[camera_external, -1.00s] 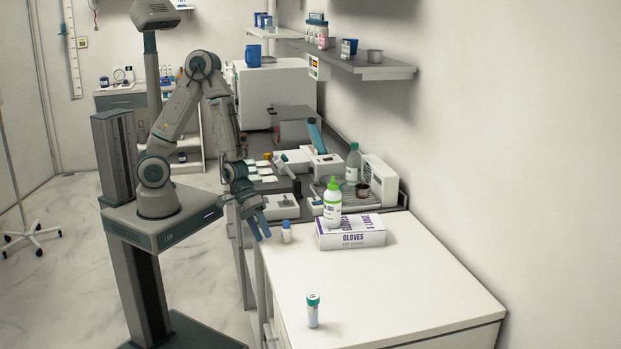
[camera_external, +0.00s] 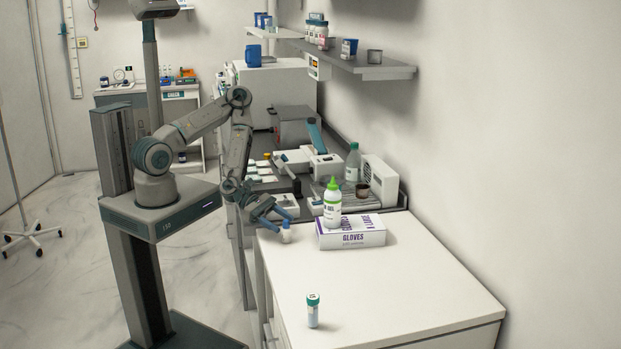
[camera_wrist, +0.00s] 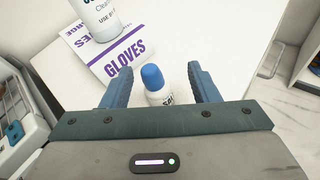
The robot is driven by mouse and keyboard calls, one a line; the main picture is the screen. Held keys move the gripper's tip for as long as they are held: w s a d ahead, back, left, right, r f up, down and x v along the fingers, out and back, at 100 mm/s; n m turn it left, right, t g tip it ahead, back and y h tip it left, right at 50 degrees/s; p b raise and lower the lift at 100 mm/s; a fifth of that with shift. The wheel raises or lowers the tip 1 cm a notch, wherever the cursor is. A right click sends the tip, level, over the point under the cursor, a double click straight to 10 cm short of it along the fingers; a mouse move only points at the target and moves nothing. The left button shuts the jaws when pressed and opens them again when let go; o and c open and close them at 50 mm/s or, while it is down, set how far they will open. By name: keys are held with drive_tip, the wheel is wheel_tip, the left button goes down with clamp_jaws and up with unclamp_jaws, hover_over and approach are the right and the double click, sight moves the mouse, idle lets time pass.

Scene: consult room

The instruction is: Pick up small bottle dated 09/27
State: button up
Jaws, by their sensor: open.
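A small white bottle with a blue cap (camera_wrist: 153,80) stands on the white counter, between the open fingers of my gripper (camera_wrist: 158,88) in the wrist view. In the external view my gripper (camera_external: 283,224) is at the same small bottle (camera_external: 286,236), its fingers partly covering it. The fingers are apart and I cannot tell whether they touch it. Only part of its label shows, and no date can be read. Another small bottle with a teal cap (camera_external: 313,311) stands upright near the front of the counter, with its date unreadable.
A glove box (camera_external: 351,236) lies just right of the gripper, with a green-capped bottle (camera_external: 332,206) standing on it. Laboratory devices crowd the bench behind. The front and right of the white counter (camera_external: 400,290) are mostly clear.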

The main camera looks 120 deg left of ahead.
sight(292, 243)
drive_tip(key=f+n, duration=0.1)
drive_tip(key=f+n+y, duration=0.1)
drive_tip(key=a+f+n+g, duration=0.1)
drive_tip(key=shift+s+f+y, duration=0.15)
drive_tip(key=shift+s+y, duration=0.15)
drive_tip(key=w+b, duration=0.1)
drive_tip(key=b, duration=0.3)
drive_tip(key=shift+a+f, duration=0.15)
drive_tip(key=shift+f, duration=0.2)
drive_tip(key=w+b, duration=0.1)
drive_tip(key=b, duration=0.2)
drive_tip(key=shift+f+b, duration=0.15)
drive_tip(key=shift+b, duration=0.15)
drive_tip(key=shift+w+f+b, duration=0.1)
drive_tip(key=shift+b, duration=0.7)
drive_tip(key=shift+w+d, duration=0.2)
drive_tip(key=shift+w, duration=0.4)
drive_tip(key=shift+w+a+f, duration=0.1)
drive_tip(key=shift+w+f, duration=0.15)
drive_tip(key=shift+w, duration=0.3)
drive_tip(key=c, duration=1)
